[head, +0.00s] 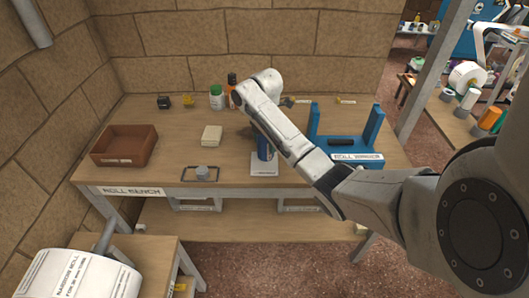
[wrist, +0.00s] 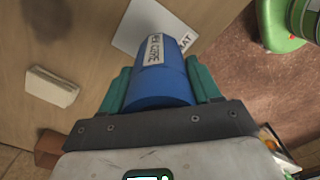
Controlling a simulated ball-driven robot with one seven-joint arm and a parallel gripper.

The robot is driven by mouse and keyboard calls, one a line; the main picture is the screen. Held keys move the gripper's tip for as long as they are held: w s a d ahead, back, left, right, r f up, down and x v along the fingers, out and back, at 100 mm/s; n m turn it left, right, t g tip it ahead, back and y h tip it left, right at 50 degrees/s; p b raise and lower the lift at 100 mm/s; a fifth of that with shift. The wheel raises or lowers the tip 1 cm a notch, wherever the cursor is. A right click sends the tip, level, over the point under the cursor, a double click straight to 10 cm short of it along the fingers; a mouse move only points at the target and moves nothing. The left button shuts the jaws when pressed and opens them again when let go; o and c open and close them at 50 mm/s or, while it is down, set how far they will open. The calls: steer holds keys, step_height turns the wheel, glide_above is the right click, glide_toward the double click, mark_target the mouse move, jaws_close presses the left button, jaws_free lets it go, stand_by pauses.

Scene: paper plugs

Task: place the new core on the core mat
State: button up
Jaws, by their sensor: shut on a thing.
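The new core (wrist: 160,78) is a blue cylinder with a white "NEW CORE" label. My gripper (wrist: 160,90) is shut on it, with a green finger on either side. In the head view the core (head: 264,148) stands about upright at the front of the bench, partly hidden by my arm. The core mat (head: 264,169) is a white square at the bench's front edge. The core's lower end is over it, and I cannot tell whether they touch. The mat (wrist: 133,30) also shows beyond the core in the wrist view, partly covered by it.
On the bench (head: 150,185) are a brown tray (head: 125,160), a cream pad (head: 212,136), and a grey piece in a dark frame (head: 200,173). A blue stand (head: 345,145) is right of the mat. Bottles (head: 217,97) and small items line the back.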

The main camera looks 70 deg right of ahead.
mark_target(265, 148)
steer(key=shift+w+d+f, duration=0.25)
steer(key=shift+d+f, duration=0.1)
steer(key=shift+f, duration=0.2)
steer(key=shift+w+d+f, duration=0.2)
steer(key=shift+d+f, duration=0.15)
steer(key=shift+f, duration=0.15)
steer(key=shift+f+p, duration=0.4)
steer(key=shift+f, duration=0.95)
steer(key=shift+f, duration=0.15)
steer(key=o, duration=1.1)
